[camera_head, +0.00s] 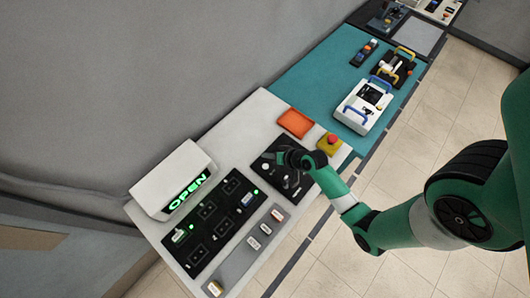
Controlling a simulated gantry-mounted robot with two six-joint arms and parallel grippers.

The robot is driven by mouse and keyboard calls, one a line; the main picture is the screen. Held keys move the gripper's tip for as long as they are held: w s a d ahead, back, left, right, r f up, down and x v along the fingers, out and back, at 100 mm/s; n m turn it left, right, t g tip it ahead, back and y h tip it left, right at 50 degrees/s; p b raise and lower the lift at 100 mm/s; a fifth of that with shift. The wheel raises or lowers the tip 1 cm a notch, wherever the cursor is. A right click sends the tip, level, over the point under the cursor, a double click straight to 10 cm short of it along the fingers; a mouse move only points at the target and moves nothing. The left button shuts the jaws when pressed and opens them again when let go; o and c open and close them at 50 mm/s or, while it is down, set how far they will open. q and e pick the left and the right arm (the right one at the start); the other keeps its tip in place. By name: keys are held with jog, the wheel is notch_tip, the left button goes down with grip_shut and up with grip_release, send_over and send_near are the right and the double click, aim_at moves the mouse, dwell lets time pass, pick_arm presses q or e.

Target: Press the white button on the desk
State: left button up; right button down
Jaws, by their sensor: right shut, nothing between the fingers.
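My right gripper (287,160) is over a small black panel (263,164) on the white desk (256,113). It is shut with nothing in it, and whether it touches the panel I cannot tell. My left gripper is not in view.
A white box with a green OPEN display (187,193) stands at the desk's left. A black socket panel (213,222), a grey strip with several connectors (240,257), an orange tray (295,123) and a red button on a yellow base (331,142) lie nearby.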

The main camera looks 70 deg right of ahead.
jog(key=shift+f, duration=0.1)
jog(key=b, duration=0.8)
send_over(268, 168)
notch_tip(268, 168, down, 8)
jog(key=shift+a+r, duration=0.1)
jog(key=shift+f+b, duration=0.35)
jog(key=shift+f, duration=0.05)
dwell(1.2)
jog(key=shift+f, duration=0.4)
jog(key=shift+f+b, duration=0.4)
jog(key=shift+b, duration=0.05)
dwell(0.4)
jog(key=shift+r+p, duration=0.8)
jog(key=shift+p, duration=0.05)
